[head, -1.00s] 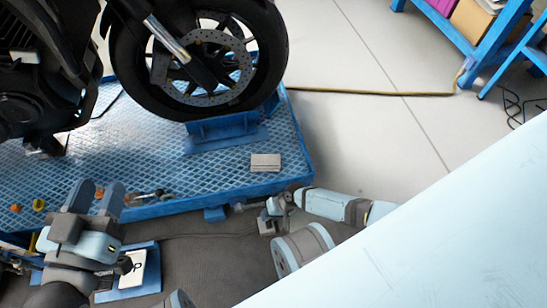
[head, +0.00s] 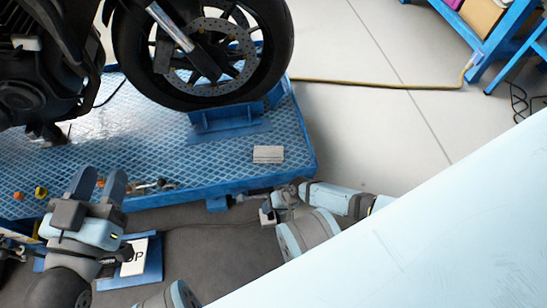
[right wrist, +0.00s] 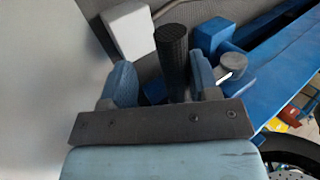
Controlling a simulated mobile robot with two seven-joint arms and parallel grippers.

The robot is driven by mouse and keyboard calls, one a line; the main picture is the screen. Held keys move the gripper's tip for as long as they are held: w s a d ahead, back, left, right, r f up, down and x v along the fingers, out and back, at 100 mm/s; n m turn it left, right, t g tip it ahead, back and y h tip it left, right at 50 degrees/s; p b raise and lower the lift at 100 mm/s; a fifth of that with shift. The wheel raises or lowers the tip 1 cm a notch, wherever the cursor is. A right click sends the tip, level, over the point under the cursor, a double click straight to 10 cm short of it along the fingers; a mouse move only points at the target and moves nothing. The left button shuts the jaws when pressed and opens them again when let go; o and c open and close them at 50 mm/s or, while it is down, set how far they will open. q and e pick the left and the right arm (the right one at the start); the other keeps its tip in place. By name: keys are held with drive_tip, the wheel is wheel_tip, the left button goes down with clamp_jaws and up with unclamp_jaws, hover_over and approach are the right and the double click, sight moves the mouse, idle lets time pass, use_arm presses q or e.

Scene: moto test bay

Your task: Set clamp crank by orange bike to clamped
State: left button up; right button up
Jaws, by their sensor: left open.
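In the right wrist view, the crank's black ribbed handle (right wrist: 172,50) stands between the two fingers of my right gripper (right wrist: 163,80). The fingers are apart, with a gap on each side of the handle, so the gripper looks open around it. In the head view my right gripper (head: 286,196) is small, beside the front right corner of the blue bike lift (head: 230,182). The crank's clamp end cannot be made out. The motorcycle (head: 200,100) on the lift looks black here; no orange shows. My left gripper (head: 98,184) is open and empty near the lift's front edge.
The front wheel sits in a blue chock (head: 225,122). A grey block (head: 268,154) and small tools (head: 150,185) lie on the lift. A blue step with a white sign (head: 134,256) is below my left gripper. A yellow cable (head: 370,84) crosses the open floor.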

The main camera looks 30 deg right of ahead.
drive_tip(key=shift+s, duration=0.15)
idle(0.4)
use_arm(q)
drive_tip(key=shift+r, duration=0.1)
drive_tip(key=shift+s+d+r+n+t+p, duration=0.15)
drive_tip(key=shift+s+r+n+p, duration=0.35)
drive_tip(key=shift+p, duration=0.7)
drive_tip(key=shift+s+d+r+n+t+p, duration=0.15)
drive_tip(key=shift+r+n+p, duration=0.35)
drive_tip(key=shift+r+p, duration=0.55)
drive_tip(key=shift+s+d+r+n+p, duration=0.15)
drive_tip(key=shift+s+r+n+p, duration=0.3)
drive_tip(key=shift+p, duration=0.9)
use_arm(e)
drive_tip(key=v, duration=1.3)
drive_tip(key=shift+d+r, duration=0.15)
drive_tip(key=shift+r, duration=0.2)
use_arm(q)
drive_tip(key=shift+w, duration=0.1)
use_arm(e)
drive_tip(key=shift+c, duration=0.4)
